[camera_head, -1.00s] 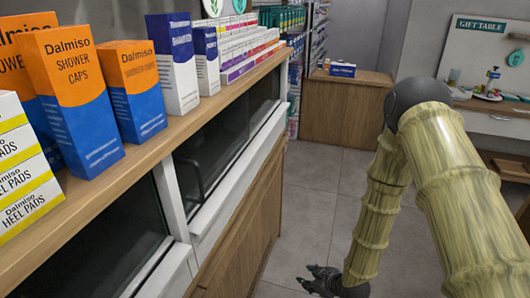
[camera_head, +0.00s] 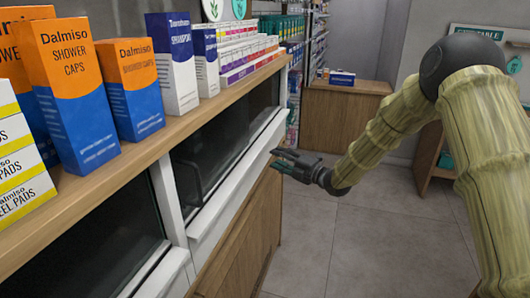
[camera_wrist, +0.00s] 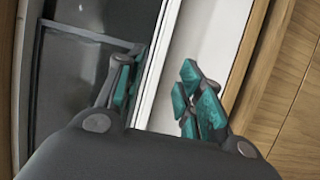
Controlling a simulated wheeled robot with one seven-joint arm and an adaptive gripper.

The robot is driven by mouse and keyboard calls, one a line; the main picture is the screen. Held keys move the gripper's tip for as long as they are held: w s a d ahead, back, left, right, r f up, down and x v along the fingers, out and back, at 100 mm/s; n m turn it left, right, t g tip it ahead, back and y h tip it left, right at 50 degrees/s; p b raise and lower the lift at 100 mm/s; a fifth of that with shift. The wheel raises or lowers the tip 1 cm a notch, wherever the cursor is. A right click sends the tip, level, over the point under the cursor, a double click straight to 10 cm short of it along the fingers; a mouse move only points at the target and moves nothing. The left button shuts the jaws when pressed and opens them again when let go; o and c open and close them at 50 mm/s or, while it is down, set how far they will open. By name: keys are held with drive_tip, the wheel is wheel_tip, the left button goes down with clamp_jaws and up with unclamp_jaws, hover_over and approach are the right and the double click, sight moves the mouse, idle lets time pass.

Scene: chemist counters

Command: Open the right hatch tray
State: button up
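The right hatch is the farther dark glass panel (camera_head: 225,135) under the wooden shelf, with a white tray front (camera_head: 235,190) along its lower edge. A dark curved handle shape (camera_head: 190,182) shows at its near end. My gripper (camera_head: 276,160) is near the far end of the white tray front, on its aisle side. In the wrist view my gripper (camera_wrist: 160,88) is open, with teal finger pads apart. The white tray front (camera_wrist: 168,65) runs between the fingers in the picture. I cannot tell whether they touch it.
Boxes of shower caps (camera_head: 68,95) and other packets stand along the wooden shelf (camera_head: 130,165) above the hatches. Wooden panelling (camera_head: 245,245) lies below the tray. The grey floor aisle (camera_head: 370,245) is clear. A wooden counter (camera_head: 345,115) stands at the back.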

sight(261, 151)
drive_tip(key=shift+p+x, duration=0.8)
drive_tip(key=shift+x, duration=2.65)
clamp_jaws()
